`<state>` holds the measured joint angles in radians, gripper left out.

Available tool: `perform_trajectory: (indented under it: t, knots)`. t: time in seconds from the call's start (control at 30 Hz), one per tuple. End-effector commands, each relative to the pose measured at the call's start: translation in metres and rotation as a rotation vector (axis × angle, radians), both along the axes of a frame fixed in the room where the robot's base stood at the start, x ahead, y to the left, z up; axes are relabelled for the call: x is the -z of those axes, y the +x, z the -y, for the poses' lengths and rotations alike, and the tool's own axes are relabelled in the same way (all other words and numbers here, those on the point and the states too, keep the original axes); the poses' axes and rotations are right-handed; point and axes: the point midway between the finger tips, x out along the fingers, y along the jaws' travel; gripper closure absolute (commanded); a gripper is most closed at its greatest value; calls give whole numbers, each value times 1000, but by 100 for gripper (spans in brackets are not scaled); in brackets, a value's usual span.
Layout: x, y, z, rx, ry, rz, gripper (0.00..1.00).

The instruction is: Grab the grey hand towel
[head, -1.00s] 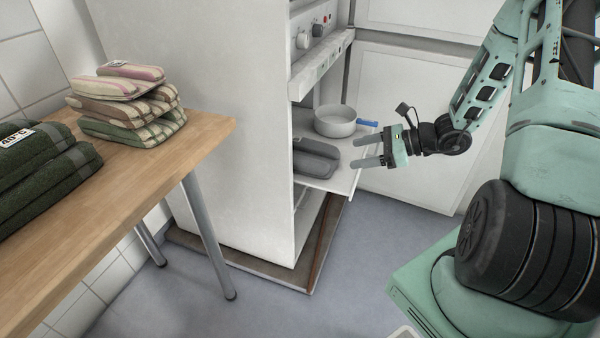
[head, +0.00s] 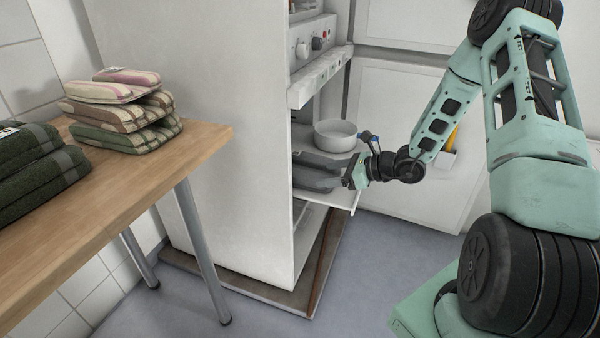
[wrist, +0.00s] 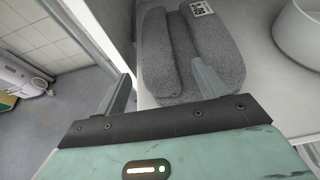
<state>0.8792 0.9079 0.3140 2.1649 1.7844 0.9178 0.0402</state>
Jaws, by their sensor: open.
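The grey hand towel (head: 308,163) lies folded on a white pull-out shelf (head: 347,202) at the front of a white appliance. In the wrist view the towel (wrist: 200,48) is speckled grey with a white printed label at its far end. My gripper (head: 335,182) is open at the towel's near end. In the wrist view the right finger of my gripper (wrist: 160,82) overlaps the towel, and the left finger is beside it, past the shelf's edge. I cannot tell if either finger touches it.
A light grey round pot (head: 335,138) stands on the shelf just behind the towel. The appliance's side wall (head: 215,130) rises left of the shelf. A wooden table (head: 130,190) at the left holds striped towels (head: 120,110) and dark green towels (head: 40,160).

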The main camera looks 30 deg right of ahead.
Motion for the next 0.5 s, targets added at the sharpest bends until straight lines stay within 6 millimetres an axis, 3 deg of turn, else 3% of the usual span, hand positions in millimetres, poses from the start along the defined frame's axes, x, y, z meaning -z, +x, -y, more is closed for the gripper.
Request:
perform_trajectory:
  t: [0.2,0.5]
  knots:
    - [17,20,-20,-4,0,1,29]
    - [21,35,-30,-1,-1,0,29]
